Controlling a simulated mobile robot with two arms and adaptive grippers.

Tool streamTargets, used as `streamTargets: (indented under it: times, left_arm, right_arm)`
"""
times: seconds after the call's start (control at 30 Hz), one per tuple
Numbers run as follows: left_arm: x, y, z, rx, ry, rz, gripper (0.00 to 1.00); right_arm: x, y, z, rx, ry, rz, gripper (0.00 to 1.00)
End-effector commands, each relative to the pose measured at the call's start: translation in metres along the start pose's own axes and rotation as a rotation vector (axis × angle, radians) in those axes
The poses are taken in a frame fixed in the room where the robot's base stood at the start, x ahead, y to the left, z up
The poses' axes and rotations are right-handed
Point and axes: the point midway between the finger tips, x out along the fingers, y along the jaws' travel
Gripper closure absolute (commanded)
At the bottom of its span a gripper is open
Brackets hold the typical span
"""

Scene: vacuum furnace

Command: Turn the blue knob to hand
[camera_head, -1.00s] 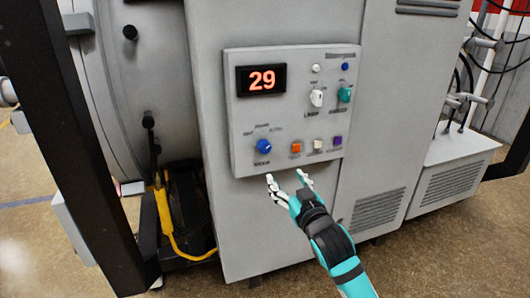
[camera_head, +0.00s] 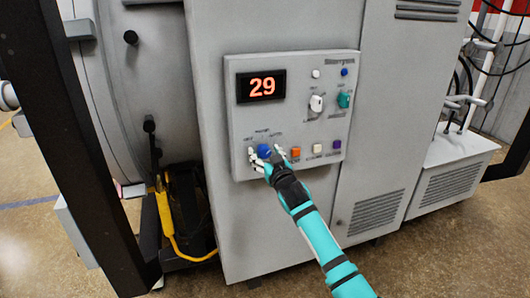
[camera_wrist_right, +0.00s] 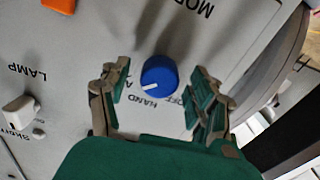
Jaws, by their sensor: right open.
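The blue knob (camera_head: 264,150) sits at the lower left of the grey control panel. In the right wrist view, the blue knob (camera_wrist_right: 159,75) has a white mark pointing toward the lower left, near the start of the word HAND. My right gripper (camera_head: 266,156) is open, its fingers on either side of the knob. In the right wrist view, the fingers of my right gripper (camera_wrist_right: 161,85) stand apart from the knob with gaps on both sides. My left gripper is not in view.
A white switch (camera_head: 316,102) and a teal switch (camera_head: 343,99) are above.

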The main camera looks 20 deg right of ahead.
Motion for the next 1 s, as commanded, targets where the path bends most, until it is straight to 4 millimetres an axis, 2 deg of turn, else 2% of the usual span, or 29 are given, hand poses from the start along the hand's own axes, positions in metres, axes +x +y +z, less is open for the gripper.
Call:
streamTargets:
  times: [0.13, 0.4, 0.83, 1.0]
  left_arm:
    - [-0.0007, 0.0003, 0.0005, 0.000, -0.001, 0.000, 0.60]
    - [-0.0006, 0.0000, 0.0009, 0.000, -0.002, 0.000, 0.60]
    - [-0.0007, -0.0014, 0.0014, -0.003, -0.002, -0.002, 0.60]
    - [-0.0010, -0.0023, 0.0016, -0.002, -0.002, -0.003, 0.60]
  right_arm:
    - [0.0065, -0.0001, -0.0006, 0.000, 0.001, 0.000, 0.37]
    - [0.0071, -0.0001, -0.0001, -0.001, 0.001, 0.000, 0.37]
    - [0.0068, 0.0000, 0.0001, -0.001, 0.000, 0.000, 0.93]
    - [0.0068, 0.0000, 0.0000, -0.010, 0.000, 0.000, 0.93]
